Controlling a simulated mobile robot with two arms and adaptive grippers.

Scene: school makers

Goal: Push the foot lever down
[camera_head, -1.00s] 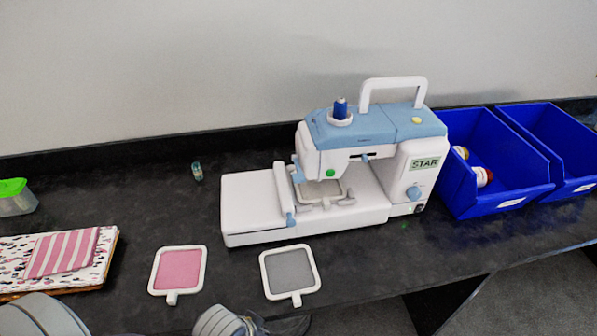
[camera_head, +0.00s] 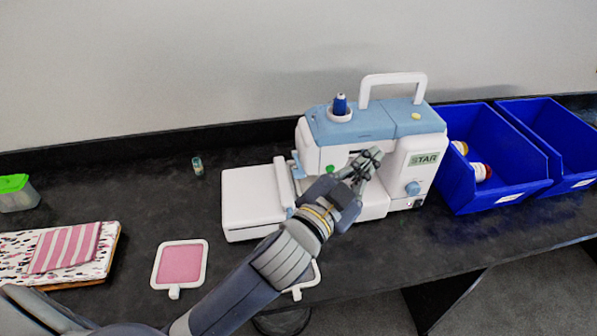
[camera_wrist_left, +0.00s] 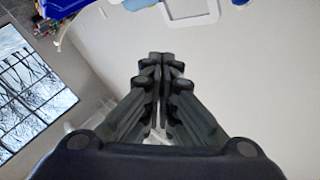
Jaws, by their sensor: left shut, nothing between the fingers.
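The white and blue sewing machine (camera_head: 250,200) stands on the dark worktop in the head view. My left arm reaches across its front from the lower left. My left gripper (camera_head: 371,158) is shut and empty, in front of the machine's body, below the blue top and left of the STAR label. I cannot tell whether it touches the machine. The foot lever cannot be made out; the gripper and wrist cover the area around the needle. In the left wrist view the closed fingers (camera_wrist_left: 162,60) point toward the machine's white handle (camera_wrist_left: 190,12). My right gripper is not in view.
Two blue bins (camera_head: 500,195) stand right of the machine. A pink hoop (camera_head: 180,264) lies at the front left; another hoop (camera_head: 302,290) is mostly hidden under my arm. Folded fabric (camera_head: 65,248) and a green-lidded box (camera_head: 17,197) are at the left. A wall runs behind.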

